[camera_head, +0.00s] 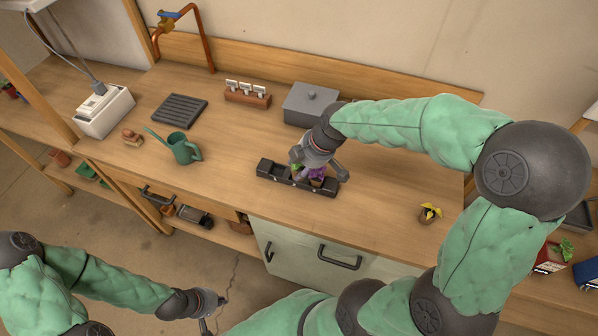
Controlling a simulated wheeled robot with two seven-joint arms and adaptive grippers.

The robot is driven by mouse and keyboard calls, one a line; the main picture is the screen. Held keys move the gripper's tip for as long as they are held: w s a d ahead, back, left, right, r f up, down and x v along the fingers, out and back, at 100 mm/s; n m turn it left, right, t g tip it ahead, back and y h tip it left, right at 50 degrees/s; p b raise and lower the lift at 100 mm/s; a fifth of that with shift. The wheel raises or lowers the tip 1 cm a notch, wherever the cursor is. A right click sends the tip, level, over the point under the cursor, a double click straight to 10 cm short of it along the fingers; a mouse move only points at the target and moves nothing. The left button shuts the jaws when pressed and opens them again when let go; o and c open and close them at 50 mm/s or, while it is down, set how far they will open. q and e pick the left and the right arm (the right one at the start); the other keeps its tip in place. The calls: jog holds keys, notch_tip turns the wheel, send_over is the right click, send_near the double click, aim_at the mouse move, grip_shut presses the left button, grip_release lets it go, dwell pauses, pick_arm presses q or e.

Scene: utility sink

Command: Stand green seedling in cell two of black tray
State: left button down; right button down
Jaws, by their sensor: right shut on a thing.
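The black tray (268,170) lies on the wooden counter near its front edge, with a row of cells. The green seedling (297,167) shows as a small patch of green leaves at my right gripper (304,170), which is shut on it at the tray's middle. Its lower part is hidden, so I cannot tell whether it touches the cell floor. A purple-leaved seedling (317,173) stands in the tray just right of it. My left gripper (213,314) is low at the bottom of the view, away from the counter, with its fingers apart and empty.
A yellow-flowered seedling (430,212) stands on the counter at the right. A grey lidded box (308,104) is behind the tray. A green watering can (183,150), a dark ribbed mat (180,110) and a label rack (247,96) are at the left.

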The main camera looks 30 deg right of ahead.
aim_at(299, 165)
jog(key=w+f, duration=0.1)
jog(key=w+d+f+b, duration=0.1)
jog(key=f, duration=0.1)
jog(key=w+d+f, duration=0.1)
jog(key=w+f, duration=0.1)
jog(key=shift+f, duration=0.2)
jog(key=f, duration=0.2)
jog(key=f+b, duration=0.1)
jog(key=shift+w+f+b, duration=0.2)
jog(key=shift+f+b, duration=0.1)
jog(key=shift+f, duration=0.05)
jog(key=shift+s, duration=0.1)
jog(key=shift+f, duration=0.1)
jog(key=shift+s+a+f+b, duration=0.25)
jog(key=shift+s+f+b, duration=0.15)
jog(key=shift+f+b, duration=0.3)
jog(key=c, duration=0.7)
grip_release()
jog(key=shift+w+d+f, duration=0.15)
jog(key=shift+w+f, duration=0.05)
jog(key=shift+w, duration=0.1)
jog(key=shift+r, duration=0.25)
